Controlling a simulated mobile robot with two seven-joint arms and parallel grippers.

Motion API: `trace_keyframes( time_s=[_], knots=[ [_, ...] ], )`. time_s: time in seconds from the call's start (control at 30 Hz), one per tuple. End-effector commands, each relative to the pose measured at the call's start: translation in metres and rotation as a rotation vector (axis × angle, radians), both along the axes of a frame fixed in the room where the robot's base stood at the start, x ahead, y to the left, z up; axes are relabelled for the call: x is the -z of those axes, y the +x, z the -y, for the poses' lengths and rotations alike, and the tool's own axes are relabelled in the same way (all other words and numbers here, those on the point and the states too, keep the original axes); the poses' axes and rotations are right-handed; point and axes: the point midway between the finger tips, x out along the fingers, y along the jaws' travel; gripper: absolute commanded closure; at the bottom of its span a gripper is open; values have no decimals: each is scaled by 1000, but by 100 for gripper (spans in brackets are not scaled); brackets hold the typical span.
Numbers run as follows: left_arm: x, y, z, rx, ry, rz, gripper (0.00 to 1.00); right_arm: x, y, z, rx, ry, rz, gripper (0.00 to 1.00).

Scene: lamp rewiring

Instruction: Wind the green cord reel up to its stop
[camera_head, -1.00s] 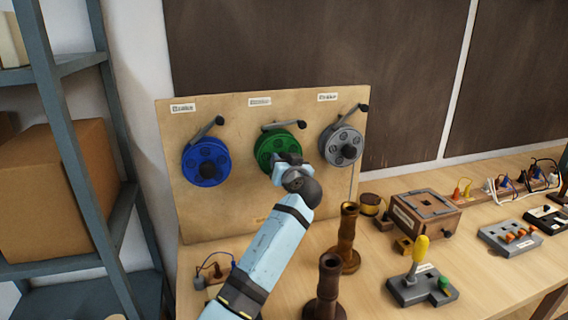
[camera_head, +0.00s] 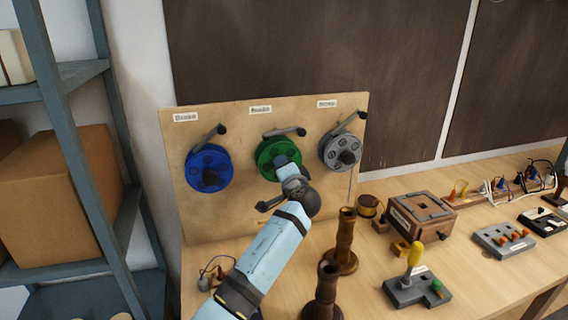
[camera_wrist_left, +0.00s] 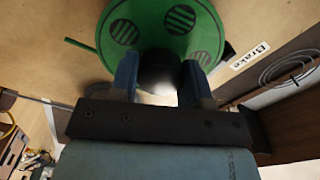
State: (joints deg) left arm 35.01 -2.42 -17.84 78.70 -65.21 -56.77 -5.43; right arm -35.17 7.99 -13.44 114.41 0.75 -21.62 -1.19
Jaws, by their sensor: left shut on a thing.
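The green cord reel (camera_head: 277,151) is mounted on the upright tan board, between the blue and grey reels. In the left wrist view its green disc (camera_wrist_left: 168,25) with striped round patches fills the top middle. My left gripper (camera_head: 283,171) is at the reel's lower front. In the left wrist view its two fingers (camera_wrist_left: 157,78) are shut on a dark round knob (camera_wrist_left: 157,68) at the face of the green reel. The gripper hides part of the reel in the head view. A grey lever (camera_head: 283,132) with a black end sits above the reel. My right gripper is not in view.
The blue reel (camera_head: 208,165) is to the left and the grey reel (camera_head: 341,147) to the right. Two brown turned posts (camera_head: 346,240) stand on the bench near my left arm. A wooden box (camera_head: 421,212) and a yellow-handled switch (camera_head: 414,262) are further right.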

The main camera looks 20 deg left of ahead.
Motion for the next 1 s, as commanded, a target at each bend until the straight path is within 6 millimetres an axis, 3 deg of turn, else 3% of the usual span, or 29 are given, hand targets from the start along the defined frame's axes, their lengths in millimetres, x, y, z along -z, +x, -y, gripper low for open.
trace_keyframes(
  time_s=[1.0],
  knots=[
    [-4, 0, 0, 0, 801, -542, 80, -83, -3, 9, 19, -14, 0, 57]
  ],
)
